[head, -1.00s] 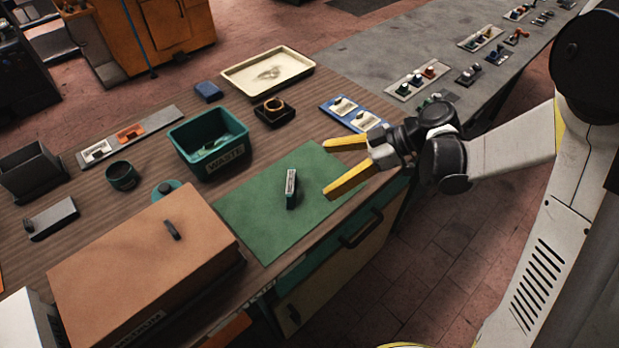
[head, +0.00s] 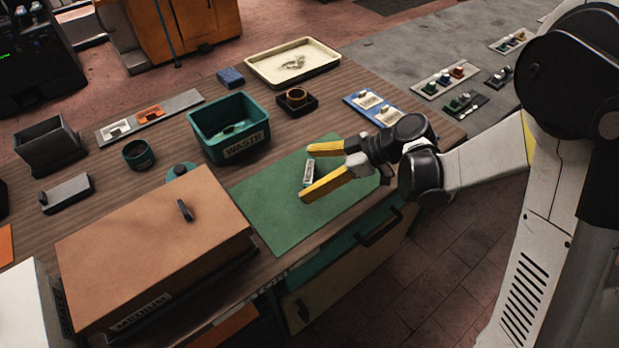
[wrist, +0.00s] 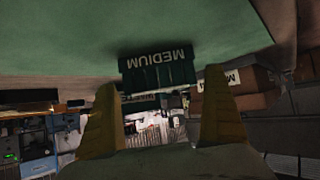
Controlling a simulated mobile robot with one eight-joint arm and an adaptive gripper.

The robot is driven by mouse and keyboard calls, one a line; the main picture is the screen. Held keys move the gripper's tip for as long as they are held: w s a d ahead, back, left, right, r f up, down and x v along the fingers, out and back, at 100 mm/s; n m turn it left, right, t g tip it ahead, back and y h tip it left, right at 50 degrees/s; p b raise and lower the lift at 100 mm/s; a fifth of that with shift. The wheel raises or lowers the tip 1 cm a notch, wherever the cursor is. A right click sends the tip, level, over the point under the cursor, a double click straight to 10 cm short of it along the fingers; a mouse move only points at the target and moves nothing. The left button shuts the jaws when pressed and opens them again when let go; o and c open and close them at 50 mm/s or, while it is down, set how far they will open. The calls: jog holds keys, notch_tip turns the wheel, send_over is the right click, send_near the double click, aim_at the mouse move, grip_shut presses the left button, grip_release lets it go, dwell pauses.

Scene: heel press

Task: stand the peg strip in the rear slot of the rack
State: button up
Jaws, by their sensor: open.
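A small dark green block with a pale label face (head: 309,172) stands on the green mat (head: 262,205). It may be the peg strip, but no pegs can be made out. In the wrist view the block (wrist: 158,72) reads MEDIUM upside down, between my two yellow fingers. My gripper (head: 307,174) is open, low over the mat, with a finger on each side of the block. I see a gap at the left finger; contact at the right cannot be told. I cannot tell for sure which thing is the rack.
A brown box (head: 150,245) labelled MEDIUM stands front left of the mat. A teal WASTE bin (head: 229,126), a dark cup (head: 138,154), a long grey strip with white and orange pieces (head: 150,117) and a blue tray (head: 375,106) stand around it. The mat's front is clear.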

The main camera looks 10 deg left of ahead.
jog(key=c, duration=1.1)
